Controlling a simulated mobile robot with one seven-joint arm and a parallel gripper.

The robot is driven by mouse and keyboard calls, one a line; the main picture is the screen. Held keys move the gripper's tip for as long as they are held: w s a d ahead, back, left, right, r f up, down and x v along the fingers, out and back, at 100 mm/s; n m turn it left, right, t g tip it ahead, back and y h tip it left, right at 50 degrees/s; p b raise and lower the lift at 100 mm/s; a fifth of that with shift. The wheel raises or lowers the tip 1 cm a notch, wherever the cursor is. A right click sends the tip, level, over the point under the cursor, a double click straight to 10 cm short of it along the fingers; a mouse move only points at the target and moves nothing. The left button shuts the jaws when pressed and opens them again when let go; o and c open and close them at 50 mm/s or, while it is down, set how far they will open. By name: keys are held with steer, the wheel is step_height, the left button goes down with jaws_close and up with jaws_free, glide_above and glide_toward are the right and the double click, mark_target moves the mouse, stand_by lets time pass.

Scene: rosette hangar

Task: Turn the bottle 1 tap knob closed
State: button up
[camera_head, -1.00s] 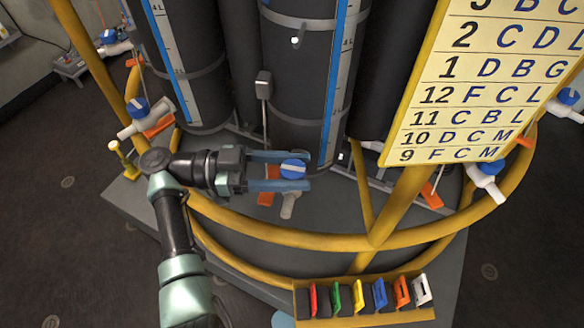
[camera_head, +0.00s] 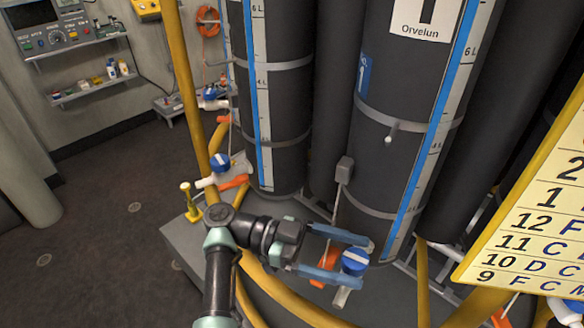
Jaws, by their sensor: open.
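The bottle 1 (camera_head: 400,120) is a tall dark cylinder with a white label reading "1 Orvelun" and a blue scale strip. At its foot, a round blue tap knob (camera_head: 355,260) with a white stripe sits on a white spout (camera_head: 342,296). The stripe runs roughly across the picture, slightly tilted. My gripper (camera_head: 364,263) is open, with its two blue fingers on either side of the knob. I cannot tell whether the fingers touch it. An orange part (camera_head: 325,268) beside the tap is partly hidden by the fingers.
A yellow rail (camera_head: 285,292) curves in front of the bottles. Another bottle (camera_head: 270,90) stands left, with a blue-knobbed tap (camera_head: 219,162) nearby. A yellow-framed chart (camera_head: 535,235) is at right. A wall panel (camera_head: 70,35) is at upper left; open floor (camera_head: 120,190) lies left.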

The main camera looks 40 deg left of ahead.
steer(key=b+v, duration=0.5)
steer(key=v, duration=0.6)
steer(key=shift+s+a, duration=0.2)
steer(key=shift+a, duration=0.15)
